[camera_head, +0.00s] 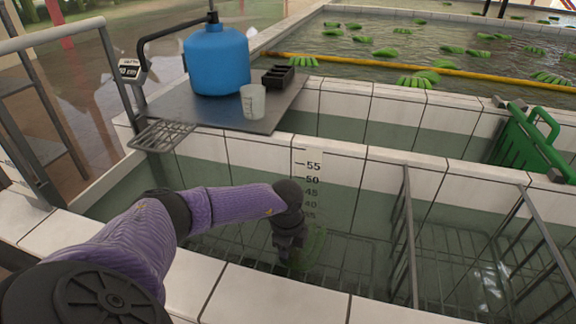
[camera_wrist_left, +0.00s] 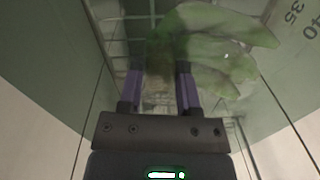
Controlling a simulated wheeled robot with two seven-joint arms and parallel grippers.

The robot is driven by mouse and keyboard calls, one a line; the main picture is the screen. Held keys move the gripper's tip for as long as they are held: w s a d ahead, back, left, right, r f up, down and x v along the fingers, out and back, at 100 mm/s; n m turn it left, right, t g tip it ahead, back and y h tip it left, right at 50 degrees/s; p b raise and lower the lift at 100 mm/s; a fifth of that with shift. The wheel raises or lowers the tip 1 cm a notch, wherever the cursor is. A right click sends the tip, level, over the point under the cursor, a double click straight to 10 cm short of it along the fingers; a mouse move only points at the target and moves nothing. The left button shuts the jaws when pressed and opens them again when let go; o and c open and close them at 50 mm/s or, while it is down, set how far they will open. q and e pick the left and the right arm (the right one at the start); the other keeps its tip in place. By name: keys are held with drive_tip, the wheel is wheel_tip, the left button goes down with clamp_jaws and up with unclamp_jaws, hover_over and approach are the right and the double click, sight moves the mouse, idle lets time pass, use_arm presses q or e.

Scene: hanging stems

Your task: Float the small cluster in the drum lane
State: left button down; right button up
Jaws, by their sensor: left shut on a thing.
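My left gripper (camera_head: 288,258) reaches down into the near tiled lane, just in front of the depth scale (camera_head: 313,180) on its far wall. The small green cluster (camera_head: 316,246) shows dimly beside the fingertips, low in the lane and apparently in the water. In the left wrist view the two fingers (camera_wrist_left: 158,92) are shut on the cluster's stem end, and the green fruit (camera_wrist_left: 222,48) spreads up and right beyond them. The exact grip point is blurred. The blue drum (camera_head: 216,60) stands on a grey shelf at the back left. My right gripper is not in view.
Wire dividers (camera_head: 403,235) stand to the right in the lane, above a wire rack floor. A white cup (camera_head: 253,101) and a black tray (camera_head: 278,76) sit on the shelf (camera_head: 190,113). A green gate (camera_head: 525,138) is at right. Several clusters float behind the yellow boom (camera_head: 400,68).

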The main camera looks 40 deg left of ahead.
use_arm(q)
drive_tip(key=shift+a+f+b, duration=0.15)
drive_tip(key=shift+f+b, duration=0.2)
drive_tip(key=shift+f, duration=0.3)
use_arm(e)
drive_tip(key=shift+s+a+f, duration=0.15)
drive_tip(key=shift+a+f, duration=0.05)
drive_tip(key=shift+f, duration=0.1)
use_arm(q)
drive_tip(key=shift+c, duration=1.2)
unclamp_jaws()
drive_tip(key=shift+f, duration=0.1)
wheel_tip(320, 180, up, 6)
drive_tip(key=p, duration=0.2)
drive_tip(key=shift+s+p, duration=0.1)
drive_tip(key=shift+p, duration=0.3)
wheel_tip(320, 180, up, 4)
drive_tip(key=shift+s+r+p, duration=0.1)
drive_tip(key=shift+p, duration=0.7)
wheel_tip(320, 180, up, 18)
drive_tip(key=p, duration=1.6)
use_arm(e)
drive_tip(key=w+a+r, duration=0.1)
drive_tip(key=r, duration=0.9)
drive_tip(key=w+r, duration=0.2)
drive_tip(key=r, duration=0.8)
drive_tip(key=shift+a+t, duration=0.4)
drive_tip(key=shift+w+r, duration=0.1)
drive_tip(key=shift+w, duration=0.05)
